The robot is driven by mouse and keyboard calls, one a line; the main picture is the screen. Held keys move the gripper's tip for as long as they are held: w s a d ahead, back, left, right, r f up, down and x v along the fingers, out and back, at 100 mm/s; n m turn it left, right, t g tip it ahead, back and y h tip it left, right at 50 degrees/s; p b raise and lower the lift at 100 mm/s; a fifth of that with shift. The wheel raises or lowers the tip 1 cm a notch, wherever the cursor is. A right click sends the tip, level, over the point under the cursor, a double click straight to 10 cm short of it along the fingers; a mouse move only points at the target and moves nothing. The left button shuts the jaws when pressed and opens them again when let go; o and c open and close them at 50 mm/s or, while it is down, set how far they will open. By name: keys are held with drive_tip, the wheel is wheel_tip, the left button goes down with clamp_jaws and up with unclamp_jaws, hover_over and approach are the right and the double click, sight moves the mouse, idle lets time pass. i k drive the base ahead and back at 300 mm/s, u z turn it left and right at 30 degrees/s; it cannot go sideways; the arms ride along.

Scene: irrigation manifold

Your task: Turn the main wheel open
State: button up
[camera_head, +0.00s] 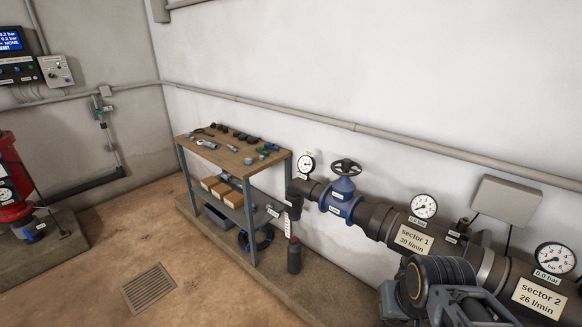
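A dark handwheel (346,167) sits on top of a blue valve (341,197) in the pipe along the wall. It looks like the main wheel, but I cannot read the small labels on the valve. The wheel stands clear, with nothing touching it. Dark and grey parts at the bottom right look like part of my arm and hide some of the pipe behind. I cannot make out my gripper's fingers in this view.
A workbench (233,152) with small fittings stands left of the valve. Gauges (423,206) and signs for sector 1 (411,240) and sector 2 (538,298) line the pipe. A floor drain (149,288) lies in open floor. A red pump (12,180) stands far left.

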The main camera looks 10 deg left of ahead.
sight(347, 165)
drive_tip(key=u, duration=0.45)
drive_tip(key=i, duration=0.5)
drive_tip(key=u, duration=0.55)
drive_tip(key=i, duration=0.85)
drive_tip(key=z, duration=0.05)
